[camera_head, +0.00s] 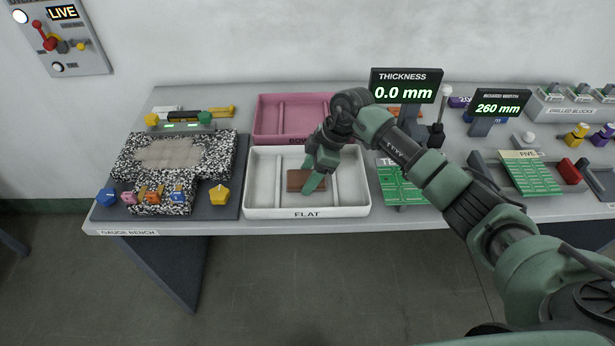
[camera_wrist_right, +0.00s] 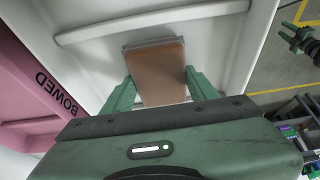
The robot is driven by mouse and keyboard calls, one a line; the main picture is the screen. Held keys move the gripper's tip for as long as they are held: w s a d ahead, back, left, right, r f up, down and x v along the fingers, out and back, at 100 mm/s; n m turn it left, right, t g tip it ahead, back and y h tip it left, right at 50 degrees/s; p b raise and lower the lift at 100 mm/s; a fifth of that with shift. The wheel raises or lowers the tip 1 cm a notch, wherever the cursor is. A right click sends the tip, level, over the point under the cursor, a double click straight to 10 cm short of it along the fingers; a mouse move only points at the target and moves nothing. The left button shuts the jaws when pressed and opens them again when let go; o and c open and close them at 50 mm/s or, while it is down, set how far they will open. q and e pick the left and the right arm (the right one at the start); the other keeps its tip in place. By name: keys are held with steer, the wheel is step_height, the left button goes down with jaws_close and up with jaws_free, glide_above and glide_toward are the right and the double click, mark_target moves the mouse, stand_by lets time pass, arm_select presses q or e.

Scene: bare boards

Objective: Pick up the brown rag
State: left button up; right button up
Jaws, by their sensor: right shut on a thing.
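The brown rag (camera_head: 295,180) shows as a flat brown rectangle inside the white tray marked FLAT (camera_head: 262,212). My right gripper (camera_head: 314,178) reaches down into this tray and is shut on the rag. In the right wrist view the rag (camera_wrist_right: 157,75) lies between the two green fingers of my right gripper (camera_wrist_right: 160,88), one at each side. A grey edge shows along its far end. I cannot tell whether it is clear of the tray floor. The head view does not show my left gripper.
A pink tray (camera_head: 262,120) stands just behind the white one. A speckled block fixture (camera_head: 205,150) with coloured knobs is to the left. Green boards (camera_head: 400,187) and two display signs (camera_head: 405,86) stand to the right. The bench's front edge (camera_head: 240,226) is close to the white tray.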

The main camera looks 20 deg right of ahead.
steer(key=shift+r, duration=0.2)
step_height(320, 180, up, 20)
steer(key=b, duration=0.2)
steer(key=shift+b, duration=0.4)
steer(key=o, duration=0.6)
steer(key=c, duration=0.4)
steer(key=shift+a, duration=0.1)
steer(key=shift+c, duration=0.2)
